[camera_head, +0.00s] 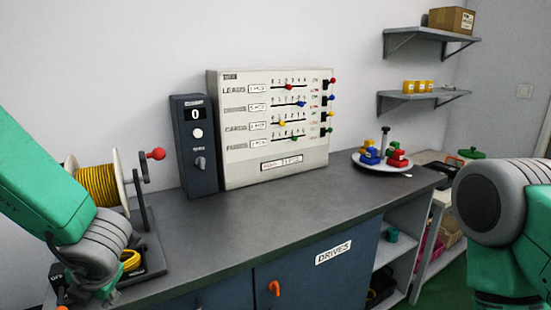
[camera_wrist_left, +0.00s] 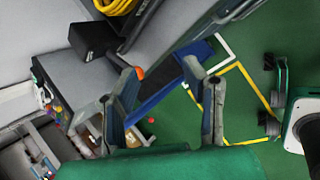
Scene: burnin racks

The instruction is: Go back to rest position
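My left arm (camera_head: 70,215) comes in from the left in the head view, and its gripper is out of sight there. In the left wrist view my left gripper (camera_wrist_left: 165,95) is open, its two fingers apart with nothing seen held between them. The blue cabinet front and green floor lie beyond it. My right arm (camera_head: 505,215) comes in from the right in the head view, with a grey joint beside the bench's right end. The right gripper is not seen.
A grey bench (camera_head: 270,225) carries a yellow wire spool (camera_head: 98,187), a dark control box (camera_head: 196,145), a slider panel (camera_head: 270,130) and a plate of coloured pieces (camera_head: 381,158). The bench middle is clear. The green floor (camera_wrist_left: 255,60) has yellow and white lines.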

